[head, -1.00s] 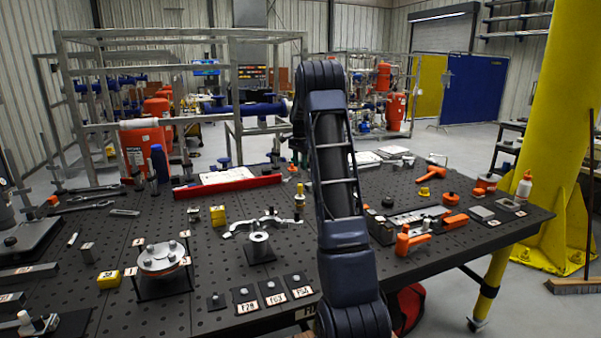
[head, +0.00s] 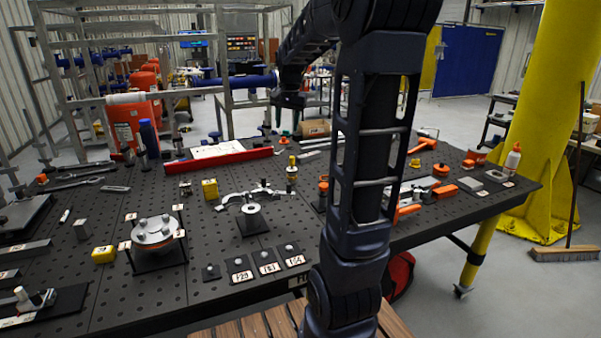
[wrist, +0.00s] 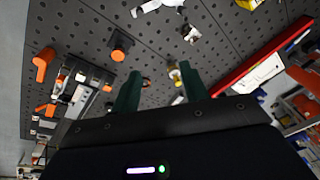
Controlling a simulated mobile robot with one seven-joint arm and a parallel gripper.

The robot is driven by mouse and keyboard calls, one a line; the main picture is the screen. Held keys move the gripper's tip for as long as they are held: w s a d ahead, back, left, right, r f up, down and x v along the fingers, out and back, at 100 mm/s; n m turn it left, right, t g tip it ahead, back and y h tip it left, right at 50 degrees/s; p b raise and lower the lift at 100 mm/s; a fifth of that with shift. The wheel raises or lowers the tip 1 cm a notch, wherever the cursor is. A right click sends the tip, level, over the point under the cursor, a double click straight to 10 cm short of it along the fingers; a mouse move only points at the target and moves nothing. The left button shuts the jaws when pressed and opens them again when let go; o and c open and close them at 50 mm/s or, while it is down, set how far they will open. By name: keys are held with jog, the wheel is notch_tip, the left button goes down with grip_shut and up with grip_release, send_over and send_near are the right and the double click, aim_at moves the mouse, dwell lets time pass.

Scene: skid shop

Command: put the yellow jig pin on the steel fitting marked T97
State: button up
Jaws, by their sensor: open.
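A hollow steel fitting (head: 251,211) stands on a black plate in front of the clamp. I cannot read T97 on any tag.
A round flanged piece (head: 156,232) with several tags stands left. Yellow blocks (head: 209,189) and a red bar (head: 220,160) lie nearby. Small tagged plates (head: 267,262) line the front edge. Orange-handled tools (head: 410,209) are right, partly behind my arm.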

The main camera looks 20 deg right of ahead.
jog(key=s+a+f+n, duration=0.2)
jog(key=s, duration=0.6)
jog(key=s+a+f+n+t, duration=0.1)
jog(key=s+a+n, duration=0.1)
jog(key=s, duration=0.7)
jog(key=s+a+f+n+t, duration=0.1)
jog(key=s+a+f+n, duration=0.1)
jog(key=s, duration=0.7)
jog(key=shift+f+n, duration=0.3)
jog(key=shift+n, duration=0.4)
